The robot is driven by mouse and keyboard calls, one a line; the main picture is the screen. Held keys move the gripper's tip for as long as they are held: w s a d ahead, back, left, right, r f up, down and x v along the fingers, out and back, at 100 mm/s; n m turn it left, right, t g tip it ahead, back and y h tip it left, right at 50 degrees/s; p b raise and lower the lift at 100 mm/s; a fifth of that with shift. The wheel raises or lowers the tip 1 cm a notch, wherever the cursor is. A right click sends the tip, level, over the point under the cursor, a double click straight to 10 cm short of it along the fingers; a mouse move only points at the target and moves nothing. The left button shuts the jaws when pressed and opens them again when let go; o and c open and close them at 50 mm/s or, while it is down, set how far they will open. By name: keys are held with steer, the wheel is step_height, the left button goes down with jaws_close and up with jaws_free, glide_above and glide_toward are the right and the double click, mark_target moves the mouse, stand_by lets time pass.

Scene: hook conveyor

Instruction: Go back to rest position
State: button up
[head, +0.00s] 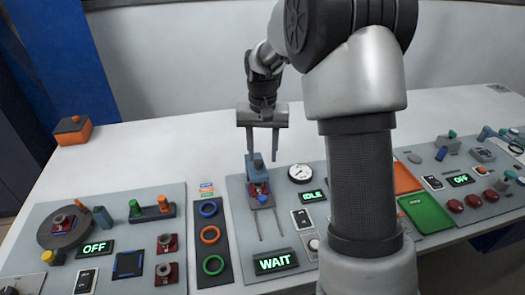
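My gripper (262,157) hangs over the middle panel with its two fingers pointing down and spread apart. A blue block-like part (256,174) stands just below and between the fingertips, seated on a red base with a small blue piece in front. I see no finger closed on it; whether a finger touches it is too small to tell. My arm comes down from the upper right and covers part of the panel right of centre.
The middle panel (236,208) has lit signs reading IDLE and WAIT, a round gauge (300,173) and two slots. A left panel (50,222) holds a turntable and OFF sign. Right are orange and green trays (428,213) and red buttons. The table behind is mostly clear.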

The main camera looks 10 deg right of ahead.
stand_by(0.4)
steer(key=s+r+t+p, duration=0.1)
steer(key=s+r, duration=0.4)
steer(key=r, duration=0.5)
steer(key=s+r+n+t+p, duration=0.1)
steer(key=s+r, duration=0.3)
steer(key=s, duration=0.6)
steer(key=s+r+n+t+p, duration=0.2)
steer(key=s+r, duration=0.3)
steer(key=s, duration=0.6)
steer(key=shift+s+a+r+t, duration=0.15)
steer(key=shift+s+r+t, duration=0.1)
steer(key=shift+t, duration=0.55)
steer(key=shift+s, duration=0.1)
